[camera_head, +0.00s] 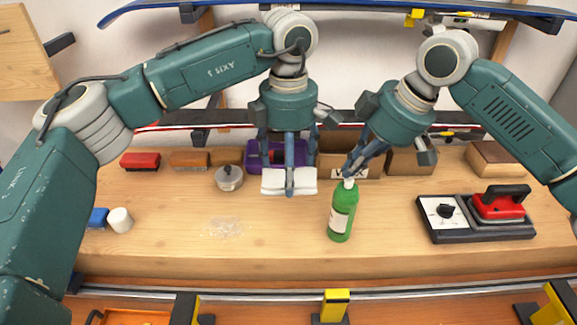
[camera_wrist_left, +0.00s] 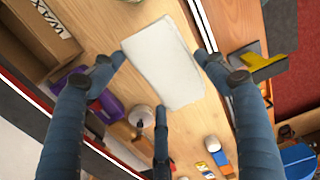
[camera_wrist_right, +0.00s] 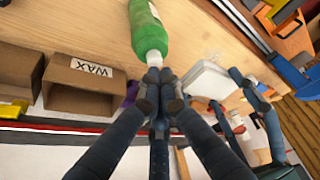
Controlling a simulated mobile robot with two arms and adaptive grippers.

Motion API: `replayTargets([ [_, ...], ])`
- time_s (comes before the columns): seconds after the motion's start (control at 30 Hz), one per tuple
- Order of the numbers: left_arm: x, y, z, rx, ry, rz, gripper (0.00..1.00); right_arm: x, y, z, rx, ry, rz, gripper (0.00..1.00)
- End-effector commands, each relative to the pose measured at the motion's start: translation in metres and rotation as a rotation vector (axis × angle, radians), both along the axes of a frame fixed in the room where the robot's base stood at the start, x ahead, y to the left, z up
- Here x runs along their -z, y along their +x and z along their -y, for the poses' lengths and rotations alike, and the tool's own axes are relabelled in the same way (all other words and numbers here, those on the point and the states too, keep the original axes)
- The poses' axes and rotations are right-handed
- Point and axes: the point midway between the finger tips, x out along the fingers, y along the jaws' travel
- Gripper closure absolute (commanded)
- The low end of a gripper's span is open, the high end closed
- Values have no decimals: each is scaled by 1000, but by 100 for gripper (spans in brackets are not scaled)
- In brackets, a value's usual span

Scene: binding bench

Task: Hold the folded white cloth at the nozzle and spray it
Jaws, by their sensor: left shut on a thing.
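My left gripper (camera_head: 290,190) is shut on the folded white cloth (camera_head: 272,183) and holds it to the left of the green bottle. In the left wrist view the cloth (camera_wrist_left: 165,62) lies between the fingers. The green bottle (camera_head: 342,212) with a pale label and a small white nozzle (camera_head: 349,183) stands upright on the bench. A gap shows between cloth and bottle in the head view. My right gripper (camera_head: 349,174) is shut, its fingertips together right at the nozzle. In the right wrist view these fingertips hide part of the nozzle (camera_wrist_right: 154,58); contact is hard to tell.
A WAX box (camera_head: 350,160) and a purple bin (camera_head: 262,160) stand behind. A lidded metal pot (camera_head: 229,178) is left of the cloth. A white cylinder (camera_head: 120,220) stands at left. The bench's front middle is mostly clear.

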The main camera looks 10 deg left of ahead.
Motion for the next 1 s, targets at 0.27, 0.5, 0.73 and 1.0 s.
replayTargets([
  [0.27,0,0,0,0,0,0,47,1,0,0,0,0,0,100],
  [0.5,0,0,0,0,0,0,47,4,0,0,0,0,0,100],
  [0.73,0,0,0,0,0,0,47,7,0,0,0,0,0,100],
  [1.0,0,0,0,0,0,0,47,12,0,0,0,0,-1,100],
])
